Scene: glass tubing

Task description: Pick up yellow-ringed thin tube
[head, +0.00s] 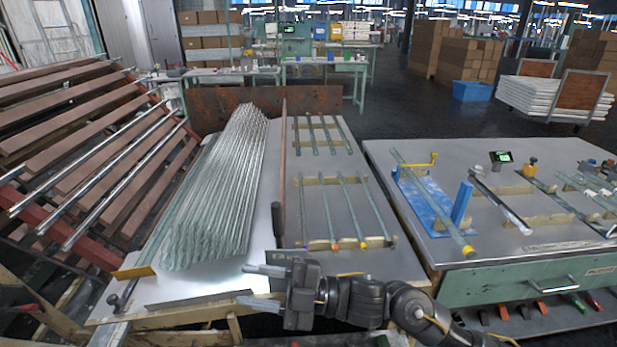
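Several thin glass tubes lie in two rows on wooden racks on the middle metal table. Those in the near row have small coloured ends. One thin tube (352,212) in that row has a yellow-orange end; the colours are too small to be certain. A longer tube (428,198) with a yellow ring at its near end lies on a blue fixture on the right table. My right gripper (262,287) is at the near edge of the middle table, pointing left, with its fingers apart and nothing visible between them. It is nearer to me than the racks. My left gripper is out of view.
A large pile of glass tubes (222,185) covers the left part of the middle table. A thin upright divider (283,140) stands between pile and racks. The near wooden rack (345,243) is beside a gap before the right table (480,240). A slatted rack (90,150) stands left.

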